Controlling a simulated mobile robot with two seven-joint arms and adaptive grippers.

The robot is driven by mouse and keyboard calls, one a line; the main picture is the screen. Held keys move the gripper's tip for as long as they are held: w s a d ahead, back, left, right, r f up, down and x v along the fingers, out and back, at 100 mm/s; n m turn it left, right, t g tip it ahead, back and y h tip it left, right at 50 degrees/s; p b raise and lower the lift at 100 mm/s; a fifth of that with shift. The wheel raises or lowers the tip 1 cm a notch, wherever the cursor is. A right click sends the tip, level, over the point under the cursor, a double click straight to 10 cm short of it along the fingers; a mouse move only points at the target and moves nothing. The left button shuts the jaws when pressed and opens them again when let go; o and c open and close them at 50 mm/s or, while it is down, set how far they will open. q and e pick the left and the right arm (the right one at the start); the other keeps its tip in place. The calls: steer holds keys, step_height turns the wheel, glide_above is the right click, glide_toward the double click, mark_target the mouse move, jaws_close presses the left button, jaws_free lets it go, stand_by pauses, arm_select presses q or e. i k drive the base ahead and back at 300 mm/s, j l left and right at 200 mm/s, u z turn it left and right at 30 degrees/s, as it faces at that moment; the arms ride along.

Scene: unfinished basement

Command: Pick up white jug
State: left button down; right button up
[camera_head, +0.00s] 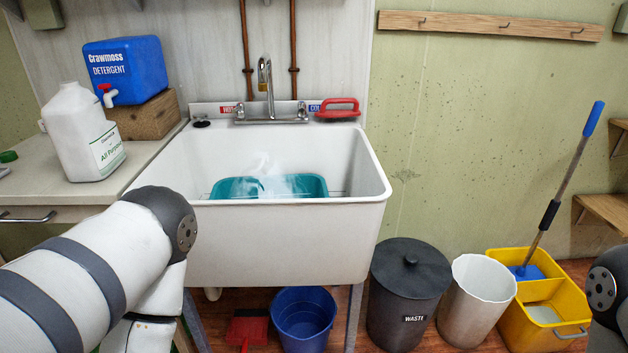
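The white jug (82,135) stands upright on the counter at the left, in front of the blue detergent box. It has a green and white label reading "All Purpose" and its top looks uncapped. A small green cap (8,157) lies on the counter at the far left edge. My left arm comes in from the lower left, below and in front of the jug, and does not visibly touch it. My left gripper is not visible. Only a dark joint of my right arm shows at the lower right edge, and the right gripper is not visible.
A blue detergent box (126,70) sits on a wooden block (148,116) behind the jug. A white sink (290,217) with a teal basin (312,184) adjoins the counter (40,186). Below are a blue bucket (304,322), black bin (408,290), white bin (478,300) and yellow mop bucket (524,330).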

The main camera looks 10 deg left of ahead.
mark_target(88, 147)
steer(key=u, duration=1.6)
steer(key=i+l+z, duration=0.65)
steer(key=j+z, duration=0.1)
steer(key=i+j, duration=0.05)
